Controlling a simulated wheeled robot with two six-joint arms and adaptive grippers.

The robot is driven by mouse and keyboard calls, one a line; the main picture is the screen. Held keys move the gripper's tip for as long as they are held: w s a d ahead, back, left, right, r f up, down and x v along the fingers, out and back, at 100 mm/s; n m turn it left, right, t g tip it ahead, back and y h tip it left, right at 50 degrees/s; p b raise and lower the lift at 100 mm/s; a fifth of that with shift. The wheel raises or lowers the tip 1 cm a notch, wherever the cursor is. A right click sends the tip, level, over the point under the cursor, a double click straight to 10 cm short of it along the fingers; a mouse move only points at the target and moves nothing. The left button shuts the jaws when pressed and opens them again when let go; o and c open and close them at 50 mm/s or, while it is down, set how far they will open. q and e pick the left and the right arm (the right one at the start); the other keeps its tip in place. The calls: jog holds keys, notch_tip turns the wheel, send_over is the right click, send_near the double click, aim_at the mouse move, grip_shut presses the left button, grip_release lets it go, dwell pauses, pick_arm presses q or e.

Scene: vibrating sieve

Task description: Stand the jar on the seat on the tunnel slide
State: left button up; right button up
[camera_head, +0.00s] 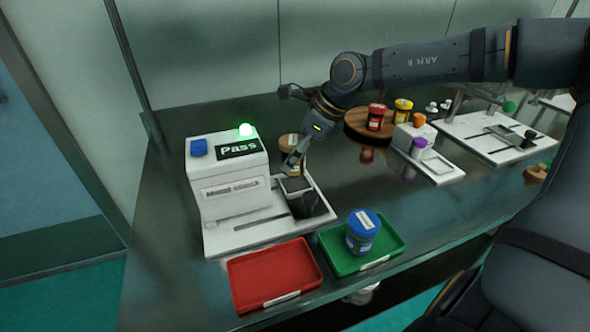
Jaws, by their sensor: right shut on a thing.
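A jar with a tan-orange lid (288,141) shows behind my right gripper (292,162), which comes in from the upper right and points down. The gripper is shut on this jar, and its fingers hide part of it. The seat (295,185) is a small dark square on the pale tunnel slide plate, just below and in front of the jar. I cannot tell whether the jar's base touches anything. My left gripper is not in view.
A white machine (235,187) shows "Pass" with a green lamp lit. A red tray (275,272) is empty; a green tray (392,238) holds a blue-lidded jar (362,233). A round wooden board (357,122) carries red and yellow jars. Other white devices stand at the right.

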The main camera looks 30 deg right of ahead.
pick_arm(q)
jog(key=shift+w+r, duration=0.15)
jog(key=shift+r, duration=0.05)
pick_arm(e)
jog(key=f, duration=0.1)
jog(key=w+d+f, duration=0.2)
jog(key=shift+w+f, duration=0.1)
jog(key=shift+f, duration=0.15)
jog(key=f, duration=0.3)
jog(key=shift+w+d+f, duration=0.1)
jog(key=shift+w+f, duration=0.1)
jog(key=shift+f, duration=0.05)
pick_arm(q)
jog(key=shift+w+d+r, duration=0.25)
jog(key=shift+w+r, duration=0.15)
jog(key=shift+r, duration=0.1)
jog(key=shift+b, duration=0.3)
pick_arm(e)
jog(key=shift+s, duration=0.1)
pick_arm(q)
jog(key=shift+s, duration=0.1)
pick_arm(e)
jog(key=o, duration=1.2)
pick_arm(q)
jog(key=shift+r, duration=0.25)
